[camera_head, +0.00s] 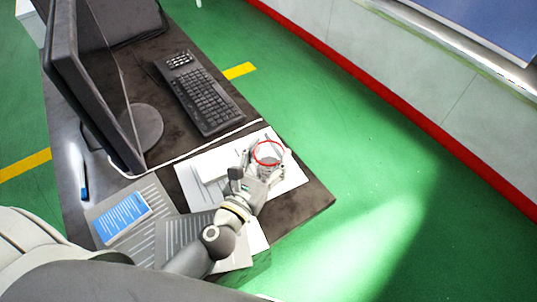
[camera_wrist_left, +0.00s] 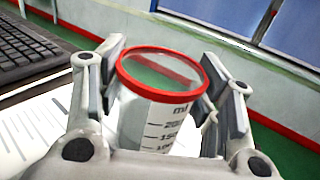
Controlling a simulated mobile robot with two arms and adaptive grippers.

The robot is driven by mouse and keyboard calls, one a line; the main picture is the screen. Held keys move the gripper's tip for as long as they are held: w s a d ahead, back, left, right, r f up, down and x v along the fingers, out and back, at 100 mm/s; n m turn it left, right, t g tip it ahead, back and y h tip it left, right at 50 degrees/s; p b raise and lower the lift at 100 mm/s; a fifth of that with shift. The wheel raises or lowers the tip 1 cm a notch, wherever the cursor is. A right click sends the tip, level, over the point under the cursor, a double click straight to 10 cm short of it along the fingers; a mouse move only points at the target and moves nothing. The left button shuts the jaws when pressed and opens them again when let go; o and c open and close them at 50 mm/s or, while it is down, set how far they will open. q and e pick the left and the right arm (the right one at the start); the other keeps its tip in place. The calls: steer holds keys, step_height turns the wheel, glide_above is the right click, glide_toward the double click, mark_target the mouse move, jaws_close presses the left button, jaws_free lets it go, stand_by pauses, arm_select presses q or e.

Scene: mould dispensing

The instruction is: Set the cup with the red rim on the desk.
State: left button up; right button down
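The cup with the red rim (camera_head: 268,154) is a clear measuring cup with scale marks. It stands roughly upright between the fingers of my left gripper (camera_head: 264,163), over white papers near the end of the dark desk (camera_head: 308,204). In the left wrist view the cup (camera_wrist_left: 160,115) fills the space between the two fingers of the left gripper (camera_wrist_left: 163,100), which are on both sides of its wall. The cup's base is hidden, so I cannot tell whether it touches the papers. My right gripper is not in view.
A keyboard (camera_head: 203,95) and a monitor (camera_head: 85,70) stand further along the desk. White papers (camera_head: 290,180) lie under the gripper. A blue-and-grey sheet (camera_head: 122,217) lies at the left. The desk's right corner is bare; green floor lies beyond its edge.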

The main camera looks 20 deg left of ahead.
arm_select(q)
steer(key=o, duration=0.5)
steer(key=shift+o, duration=0.2)
steer(key=s, duration=0.4)
steer(key=s+a, duration=0.1)
steer(key=s, duration=0.7)
steer(key=shift+a, duration=0.35)
